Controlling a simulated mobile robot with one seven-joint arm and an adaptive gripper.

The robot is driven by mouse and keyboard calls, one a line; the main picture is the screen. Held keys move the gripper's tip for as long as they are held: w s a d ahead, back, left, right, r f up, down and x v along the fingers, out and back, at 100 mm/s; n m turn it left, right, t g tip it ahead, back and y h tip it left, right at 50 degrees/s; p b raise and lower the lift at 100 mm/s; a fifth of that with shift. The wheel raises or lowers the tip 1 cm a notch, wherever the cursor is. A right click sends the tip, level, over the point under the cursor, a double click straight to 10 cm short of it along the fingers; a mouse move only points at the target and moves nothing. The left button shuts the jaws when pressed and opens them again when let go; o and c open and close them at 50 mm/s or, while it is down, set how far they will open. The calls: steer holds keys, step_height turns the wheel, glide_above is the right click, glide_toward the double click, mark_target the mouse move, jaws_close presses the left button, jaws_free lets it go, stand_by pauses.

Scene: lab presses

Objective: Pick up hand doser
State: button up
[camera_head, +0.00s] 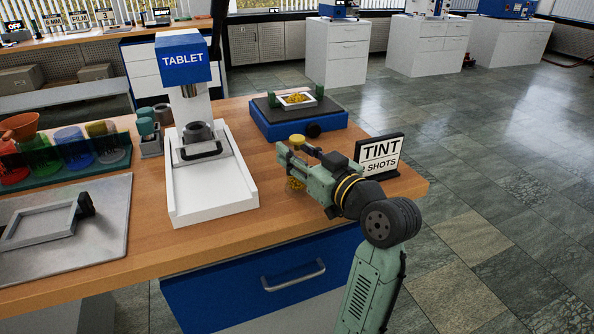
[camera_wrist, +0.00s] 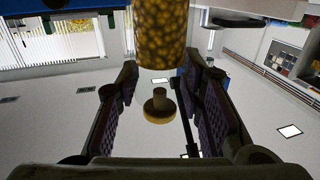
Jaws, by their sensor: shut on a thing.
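The hand doser shows a yellow knob (camera_head: 297,140) above my gripper (camera_head: 299,160) and a part filled with yellow grains (camera_head: 296,184) below it. It looks upright beside the TINT SHOTS sign. My gripper is shut on the doser; the jaws hide its middle. In the wrist view, the speckled yellow cylinder (camera_wrist: 163,38) is at top centre, and a brass-coloured knob (camera_wrist: 158,106) shows between the two fingers. Whether the doser still touches the table is unclear.
The TINT SHOTS sign (camera_head: 380,155) stands right behind my wrist. A blue-based scale (camera_head: 300,122) with a tray of yellow grains is behind. The white TABLET press (camera_head: 210,185) stands to the left. Coloured beakers (camera_head: 72,146) and a grey frame (camera_head: 38,225) are farther left.

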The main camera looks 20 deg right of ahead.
mark_target(297, 139)
jaws_close()
steer(key=shift+r, duration=0.1)
steer(key=shift+r, duration=0.85)
steer(key=shift+s+a+r+b, duration=0.15)
steer(key=shift+r+b, duration=0.1)
steer(key=shift+r, duration=0.2)
steer(key=shift+s+r+b, duration=0.15)
steer(key=shift+r+b, duration=0.1)
steer(key=shift+r, duration=0.15)
steer(key=s+a+r+b, duration=0.1)
steer(key=s+a+b, duration=0.7)
steer(key=s, duration=0.5)
steer(key=shift+r+b, duration=0.2)
steer(key=shift+b, duration=0.3)
steer(key=shift+s, duration=0.1)
